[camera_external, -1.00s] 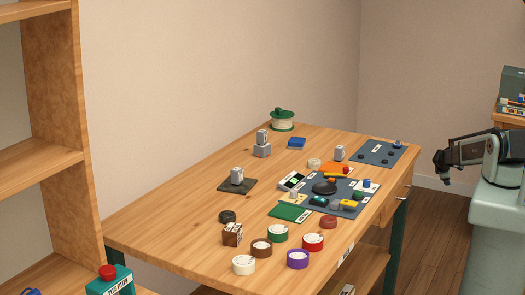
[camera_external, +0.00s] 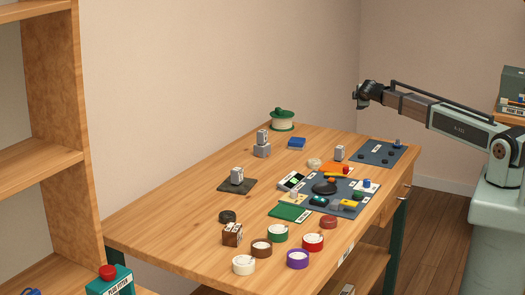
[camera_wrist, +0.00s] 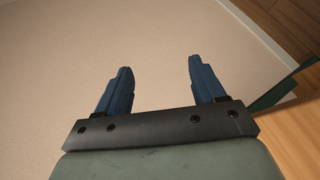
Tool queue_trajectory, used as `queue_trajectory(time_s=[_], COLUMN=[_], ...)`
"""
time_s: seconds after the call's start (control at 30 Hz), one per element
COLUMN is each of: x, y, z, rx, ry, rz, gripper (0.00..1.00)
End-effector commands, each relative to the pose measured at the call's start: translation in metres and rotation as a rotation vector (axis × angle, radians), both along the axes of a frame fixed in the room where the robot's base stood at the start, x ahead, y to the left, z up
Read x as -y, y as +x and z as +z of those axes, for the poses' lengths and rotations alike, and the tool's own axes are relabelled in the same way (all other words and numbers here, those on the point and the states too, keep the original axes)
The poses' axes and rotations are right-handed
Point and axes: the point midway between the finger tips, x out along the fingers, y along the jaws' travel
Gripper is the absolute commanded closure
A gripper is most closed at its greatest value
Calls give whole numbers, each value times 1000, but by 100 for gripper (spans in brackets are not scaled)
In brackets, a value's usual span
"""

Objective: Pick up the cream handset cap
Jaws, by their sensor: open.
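A small round cream piece (camera_external: 314,164), which looks like the cream handset cap, lies on the table towards the back, left of an orange piece. A larger cream-white round piece (camera_external: 243,265) with a pale top lies at the table's front left; which is the cap is not certain at this size. My gripper (camera_external: 361,95) is high in the air above the table's back right, well away from both. In the wrist view its two blue fingers (camera_wrist: 157,82) are spread apart with nothing between them. No cap shows in that view.
Several coloured round pieces, including a green one (camera_external: 278,233), stand near the front. A dark mat (camera_external: 340,207) with small parts lies at the right, another mat (camera_external: 368,147) behind it. Grey blocks (camera_external: 262,150) and a green-topped spool (camera_external: 282,122) stand farther back. The table's left half is mostly clear.

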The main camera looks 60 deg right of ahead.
Motion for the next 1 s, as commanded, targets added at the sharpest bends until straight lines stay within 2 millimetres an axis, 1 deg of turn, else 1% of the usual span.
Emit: queue_trajectory(time_s=[0.03, 0.07, 0.1, 0.17, 0.2, 0.27, 0.3, 0.33, 0.37, 0.4, 0.43, 0.47, 0.5, 0.53, 0.57, 0.6, 0.67, 0.7, 0.8, 0.83, 0.9, 1.0], x=[-26, -41, -61, -93, -115, -150, -174, -192, -212, -237, -256, -276, -303, -322, -342, -367, -402, -423, -466, -476, -494, -508], y=[14, 20, 26, 34, 38, 43, 45, 46, 46, 46, 46, 45, 42, 40, 37, 33, 25, 19, 5, 1, -6, -13], z=[8, 11, 13, 13, 13, 12, 11, 11, 11, 11, 11, 12, 14, 15, 16, 19, 24, 27, 35, 38, 42, 44], rx=[14, 20, 24, 25, 21, 10, -2, -12, -25, -45, -62, -81, -108, -130, -155, -188, -238, -272, -349, -368, -405, -438], ry=[43, 74, 120, 197, 251, 334, 390, 432, 473, 526, 565, 604, 654, 690, 724, 768, 824, 856, 919, 932, 955, 975], rz=[1, -5, -14, -33, -44, -63, -77, -85, -94, -104, -113, -120, -128, -135, -141, -148, -157, -162, -171, -173, -178, -181], gripper=[31, 31, 31, 31, 31, 31, 31, 31, 31, 31, 31, 31, 31, 31, 31, 31, 31, 31, 31, 31, 31, 31])
